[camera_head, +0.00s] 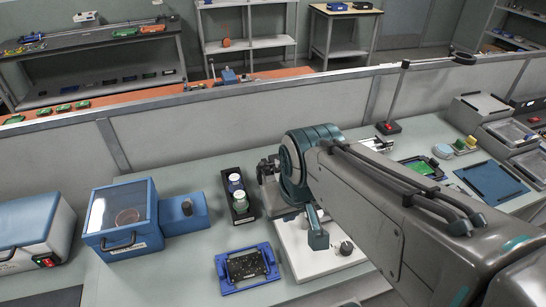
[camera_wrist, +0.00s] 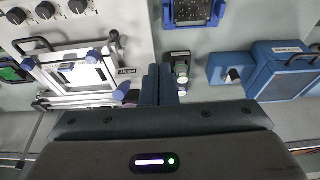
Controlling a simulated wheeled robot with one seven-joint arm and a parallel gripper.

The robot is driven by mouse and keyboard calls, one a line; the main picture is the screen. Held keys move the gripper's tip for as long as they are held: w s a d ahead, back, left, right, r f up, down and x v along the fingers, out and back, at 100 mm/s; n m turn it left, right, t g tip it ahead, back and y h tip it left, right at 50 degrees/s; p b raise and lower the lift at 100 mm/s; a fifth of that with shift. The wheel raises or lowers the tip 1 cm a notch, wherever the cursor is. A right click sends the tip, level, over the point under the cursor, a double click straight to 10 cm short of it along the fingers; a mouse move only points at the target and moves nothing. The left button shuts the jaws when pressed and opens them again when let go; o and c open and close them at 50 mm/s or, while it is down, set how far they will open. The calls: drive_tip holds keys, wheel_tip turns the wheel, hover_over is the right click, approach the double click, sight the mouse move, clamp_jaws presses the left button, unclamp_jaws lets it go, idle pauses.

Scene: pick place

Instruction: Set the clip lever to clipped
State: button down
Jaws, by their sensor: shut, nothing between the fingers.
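I cannot tell for sure which part is the clip lever. In the wrist view, a white framed device (camera_wrist: 80,72) has blue end pieces, a dark-knobbed lever (camera_wrist: 114,40) and a small label that seems to read PRINT. Its pale base (camera_head: 305,262) shows in the head view, largely covered by my arm. My gripper (camera_wrist: 158,82) is shut and empty in the wrist view, between this device and the black tray. It appears to touch neither, though depth is hard to judge. In the head view, my arm hides most of the device's upper part.
A black tray (camera_head: 252,211) of round containers stands left of my arm. A blue fixture (camera_head: 225,270) with a black plate lies in front of it. A blue windowed box (camera_head: 154,213) is farther left. A low partition (camera_head: 190,129) runs behind. Some bare bench separates these things.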

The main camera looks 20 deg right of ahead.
drive_tip(key=w+d+r+m+t+b, duration=0.1)
drive_tip(key=w+d+m+t+b, duration=0.2)
drive_tip(key=w+m+b, duration=0.7)
drive_tip(key=shift+w+d+r+h+b, duration=0.4)
drive_tip(key=shift+w+b, duration=0.7)
drive_tip(key=shift+b, duration=1.7)
drive_tip(key=shift+f, duration=0.1)
approach(269, 165)
wheel_tip(269, 165, down, 5)
drive_tip(key=d, duration=0.2)
drive_tip(key=shift+w+a+f, duration=0.15)
drive_tip(key=shift+w+a, duration=0.4)
drive_tip(key=shift+w, duration=0.05)
drive_tip(key=shift+w+a+f, duration=0.2)
drive_tip(key=shift+w+a, duration=0.35)
drive_tip(key=shift+w, duration=0.05)
drive_tip(key=shift+m+b, duration=0.3)
drive_tip(key=shift+b, duration=0.05)
